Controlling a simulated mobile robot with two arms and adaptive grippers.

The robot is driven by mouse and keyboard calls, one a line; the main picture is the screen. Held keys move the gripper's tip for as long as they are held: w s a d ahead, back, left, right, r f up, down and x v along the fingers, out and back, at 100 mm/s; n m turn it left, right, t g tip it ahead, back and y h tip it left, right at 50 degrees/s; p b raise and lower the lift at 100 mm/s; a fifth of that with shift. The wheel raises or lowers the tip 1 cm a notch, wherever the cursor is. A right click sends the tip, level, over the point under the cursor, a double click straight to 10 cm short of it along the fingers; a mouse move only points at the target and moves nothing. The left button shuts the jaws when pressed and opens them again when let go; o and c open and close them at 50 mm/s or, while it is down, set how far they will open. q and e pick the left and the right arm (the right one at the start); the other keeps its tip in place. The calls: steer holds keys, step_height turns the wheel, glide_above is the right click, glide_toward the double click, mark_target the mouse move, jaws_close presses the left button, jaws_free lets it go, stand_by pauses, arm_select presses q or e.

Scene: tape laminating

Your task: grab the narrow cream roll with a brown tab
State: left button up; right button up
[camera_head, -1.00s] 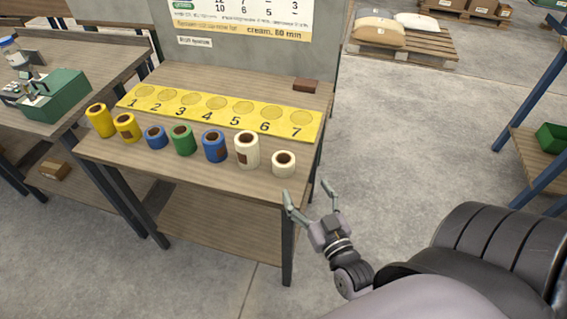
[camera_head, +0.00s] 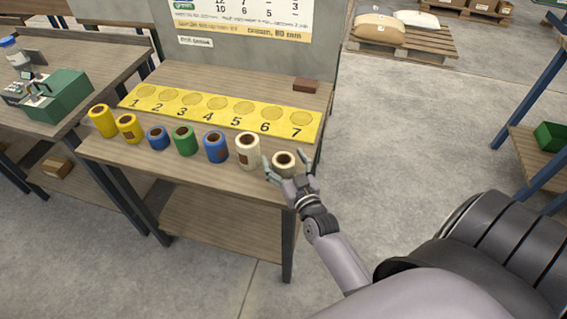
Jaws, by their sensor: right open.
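The narrow cream roll (camera_head: 284,162) stands upright near the right front corner of the table, at the right end of the row. Its dark core shows on top; I cannot make out a brown tab on it, as my gripper covers part of its front. My right gripper (camera_head: 286,159) is open, with one finger on each side of the narrow cream roll; I cannot tell whether the fingers touch it. A taller cream roll (camera_head: 247,151) stands just left of it, close to my left-hand finger. My left gripper is not in view.
Blue (camera_head: 216,147), green (camera_head: 185,140) and yellow (camera_head: 103,121) rolls stand in the row to the left. A yellow numbered strip (camera_head: 222,124) lies behind them. A small brown block (camera_head: 305,86) sits at the back right. A green device (camera_head: 58,96) stands on the left table.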

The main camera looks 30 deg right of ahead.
steer(key=shift+s, duration=0.1)
steer(key=c, duration=1.3)
steer(key=shift+o, duration=0.2)
steer(key=shift+r, duration=0.15)
